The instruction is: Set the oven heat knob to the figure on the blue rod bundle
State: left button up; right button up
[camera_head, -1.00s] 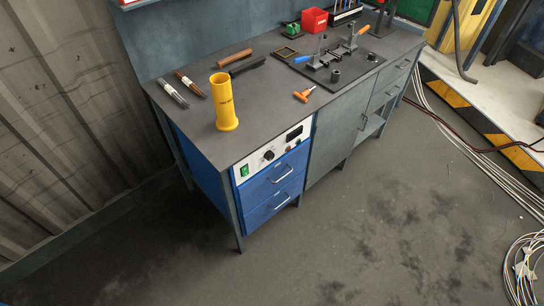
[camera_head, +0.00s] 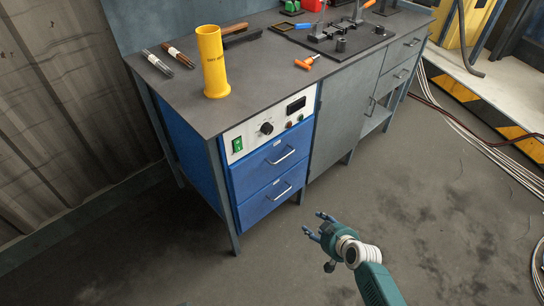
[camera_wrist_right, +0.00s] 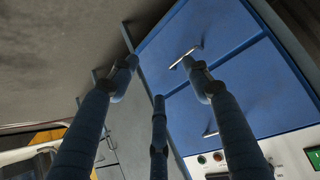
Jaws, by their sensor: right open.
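The oven heat knob (camera_head: 267,128) is a black round knob on the white control panel (camera_head: 252,137) above the blue drawers. The figure at its pointer is too small to read. Two rod bundles lie at the bench's back left: a dark grey one with a pale label (camera_head: 158,64) and a brown one (camera_head: 178,54). I cannot tell clearly which is blue, and no figure is legible. My right gripper (camera_head: 313,224) is open and empty, below and right of the knob, in front of the drawers. My left gripper is not in view.
The panel also has a green switch (camera_head: 237,145), a dark display (camera_head: 296,106) and small buttons. Drawer handles (camera_head: 281,156) stick out below. A yellow cylinder (camera_head: 212,65) stands on the bench (camera_head: 180,95). The floor in front is clear.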

jog(key=w+a+r+n+t+y+b, duration=0.2)
jog(key=w+a+r+t+b, duration=0.1)
jog(key=w+r+b, duration=0.5)
jog(key=n+t+y+b, duration=0.2)
jog(key=n+y+b, duration=0.25)
jog(key=b, duration=0.35)
send_near(269, 130)
jog(key=shift+y, duration=0.45)
jog(key=x, duration=0.7)
jog(key=shift+w+d+f+b, duration=0.15)
jog(key=shift+w+f+b, duration=0.05)
jog(key=shift+f+b, duration=0.2)
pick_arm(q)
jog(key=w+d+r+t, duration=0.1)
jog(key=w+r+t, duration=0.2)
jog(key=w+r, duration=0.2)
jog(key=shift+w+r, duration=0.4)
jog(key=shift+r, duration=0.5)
pick_arm(e)
jog(key=shift+w+a, duration=0.4)
jog(key=shift+w, duration=0.2)
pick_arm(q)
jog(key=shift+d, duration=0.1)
pick_arm(e)
jog(key=c, duration=1.2)
